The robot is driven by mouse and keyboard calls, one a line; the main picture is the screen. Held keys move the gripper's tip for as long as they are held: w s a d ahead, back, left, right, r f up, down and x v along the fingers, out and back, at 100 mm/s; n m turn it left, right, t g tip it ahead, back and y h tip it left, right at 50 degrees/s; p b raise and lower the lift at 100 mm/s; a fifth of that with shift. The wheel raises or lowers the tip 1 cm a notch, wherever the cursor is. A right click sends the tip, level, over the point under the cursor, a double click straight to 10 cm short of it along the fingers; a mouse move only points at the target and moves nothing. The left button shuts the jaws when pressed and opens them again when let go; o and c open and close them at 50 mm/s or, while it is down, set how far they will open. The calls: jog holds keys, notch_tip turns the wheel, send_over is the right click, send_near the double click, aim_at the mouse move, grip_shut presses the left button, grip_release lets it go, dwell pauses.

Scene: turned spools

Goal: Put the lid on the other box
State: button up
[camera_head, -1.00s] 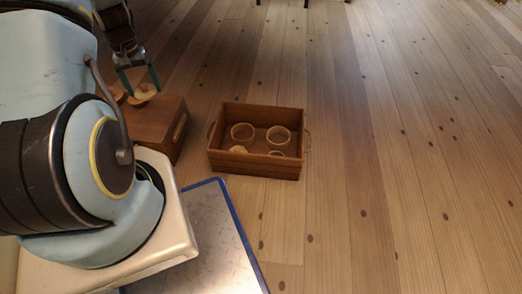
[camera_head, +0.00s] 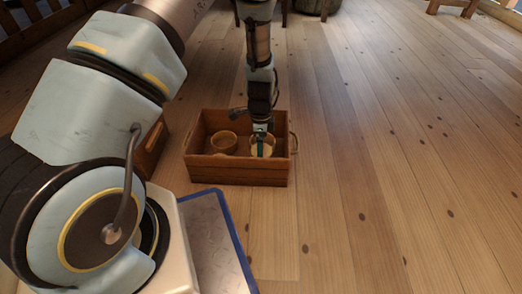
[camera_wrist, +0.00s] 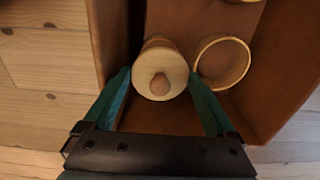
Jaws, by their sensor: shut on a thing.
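My gripper (camera_head: 261,138) is down inside the wooden crate, at its right part. In the wrist view my teal fingers (camera_wrist: 161,98) are on either side of a pale round lid (camera_wrist: 174,83) with a small knob facing the camera. The lid is over a round turned box (camera_wrist: 157,41), mostly hidden beneath it; whether it is fully seated I cannot tell. An open round box (camera_wrist: 222,64) stands close beside it in the wrist view. In the head view another open round box (camera_head: 223,141) stands left of my gripper.
The wooden crate (camera_head: 235,171) has side walls close around my gripper and handles at its ends. A second wooden box (camera_head: 153,146) is at left, mostly hidden behind my arm. The plank floor (camera_head: 370,170) to the right is clear.

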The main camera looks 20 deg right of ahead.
jog(key=shift+f+b, duration=2.2)
jog(key=shift+f, duration=0.4)
jog(key=shift+f+p, duration=0.2)
jog(key=shift+p, duration=0.45)
jog(key=o, duration=1)
jog(key=shift+r+p, duration=0.3)
jog(key=shift+r+p, duration=0.35)
jog(key=shift+p, duration=0.05)
jog(key=shift+r, duration=0.15)
jog(key=shift+r+p, duration=3.35)
jog(key=shift+r, duration=0.15)
